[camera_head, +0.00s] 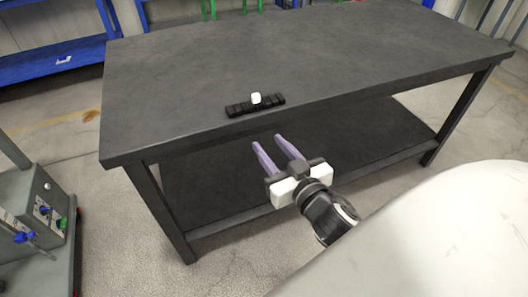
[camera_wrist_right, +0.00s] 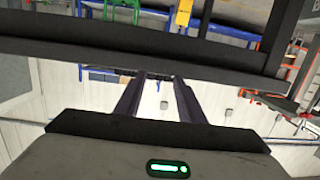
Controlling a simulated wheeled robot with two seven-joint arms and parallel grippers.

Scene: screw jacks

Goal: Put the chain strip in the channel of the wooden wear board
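A black segmented strip (camera_head: 240,110), which looks like the chain strip, lies near the front edge of the dark table. A small white block (camera_head: 256,98) sits on or against its middle. My right gripper (camera_head: 266,140) is in front of the table's near edge, its purple-grey fingers pointing toward the strip but apart from it. Its fingers are parted and empty; they also show in the right wrist view (camera_wrist_right: 160,78). No wooden wear board shows in either view. My left gripper is not in view.
The dark table (camera_head: 310,45) is otherwise bare on top, with a lower shelf (camera_head: 230,180) underneath. A grey cabinet with blue and green knobs (camera_head: 40,215) stands at the lower left. Blue racking (camera_head: 50,60) stands at the back left.

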